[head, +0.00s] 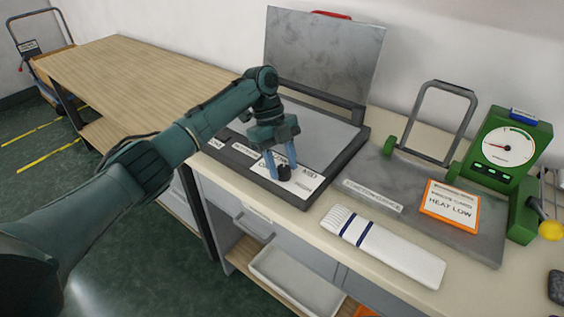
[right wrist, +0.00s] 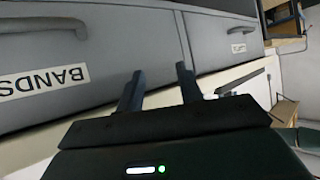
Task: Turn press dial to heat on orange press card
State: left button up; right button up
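The press (head: 325,140) stands open on the bench, its grey lid (head: 325,52) raised at the back. Its black dial (head: 284,172) sits on the white label strip at the front edge. My left gripper (head: 283,166) points down with its two blue fingers on either side of the dial; whether they touch it is hard to tell. The orange-edged press card (head: 450,206) reads "HEAT LOW" and lies on the grey plate to the right. My right gripper (right wrist: 160,84) shows in the right wrist view, its fingers apart and empty, in front of grey drawers.
A green gauge device (head: 503,147) stands at the right on the grey plate (head: 370,178). A white, blue-striped item (head: 390,245) lies at the bench's front edge. A pale tray (head: 298,280) sits below. The wooden bench top at left (head: 125,75) is clear.

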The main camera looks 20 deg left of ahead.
pick_arm(q)
jog(key=shift+o, duration=1.3)
jog(key=b+v, duration=0.1)
jog(key=v, duration=1.2)
jog(key=shift+s+a, duration=0.1)
